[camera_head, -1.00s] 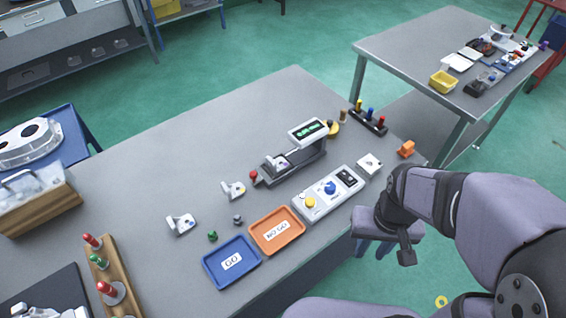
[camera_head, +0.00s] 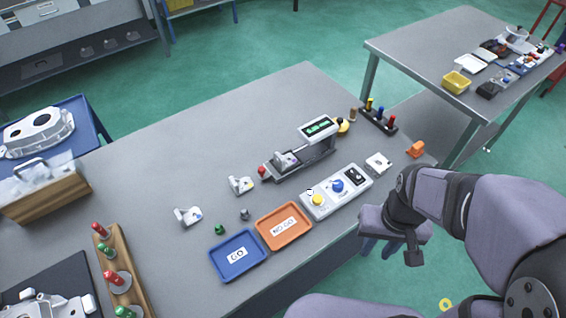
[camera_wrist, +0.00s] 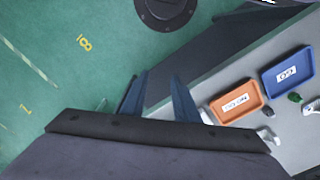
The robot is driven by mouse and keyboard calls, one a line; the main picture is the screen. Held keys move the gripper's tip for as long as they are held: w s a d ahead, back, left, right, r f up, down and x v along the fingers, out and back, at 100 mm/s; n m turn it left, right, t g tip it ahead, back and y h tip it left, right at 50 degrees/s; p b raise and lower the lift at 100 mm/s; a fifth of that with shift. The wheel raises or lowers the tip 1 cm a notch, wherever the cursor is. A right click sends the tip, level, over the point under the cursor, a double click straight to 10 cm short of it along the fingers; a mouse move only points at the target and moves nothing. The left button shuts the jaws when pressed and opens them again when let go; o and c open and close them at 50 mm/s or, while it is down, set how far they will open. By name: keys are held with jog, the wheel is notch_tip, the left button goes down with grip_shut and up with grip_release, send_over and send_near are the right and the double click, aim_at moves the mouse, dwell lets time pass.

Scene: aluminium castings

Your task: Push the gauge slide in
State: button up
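The gauge (camera_head: 318,155) stands on the grey bench, with a lit green display (camera_head: 319,129) at its far end. Its slide has a red knob (camera_head: 263,171) at the near left end, sticking out from the body. A small light casting (camera_head: 287,160) sits on the gauge just behind the knob. My gripper (camera_head: 369,250) is off the bench's right front edge, well apart from the gauge. In the wrist view its two blue fingers (camera_wrist: 160,75) are spread with nothing between them. The gauge is not in the wrist view.
In front of the gauge are a control box (camera_head: 336,192), an orange NO GO tray (camera_head: 262,236) and a blue GO tray (camera_head: 215,264). Two loose castings (camera_head: 241,185) (camera_head: 187,216) lie to the left. Coloured pins in a black rack (camera_head: 378,118) stand behind right.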

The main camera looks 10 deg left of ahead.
jog(key=shift+o, duration=1.3)
jog(key=shift+w, duration=0.15)
jog(key=n+y+p, duration=0.2)
jog(key=n+y, duration=0.3)
jog(key=n, duration=1.3)
send_near(262, 169)
jog(key=shift+h, duration=0.3)
jog(key=shift+a+p+x, duration=0.15)
jog(key=shift+p+x, duration=0.6)
jog(key=shift+x, duration=1.2)
jog(key=shift+a+p+x, duration=0.15)
jog(key=shift+p+x, duration=0.6)
jog(key=shift+x, duration=1.2)
jog(key=shift+w+r, duration=0.1)
jog(key=shift+r, duration=0.05)
jog(key=shift+c, duration=0.7)
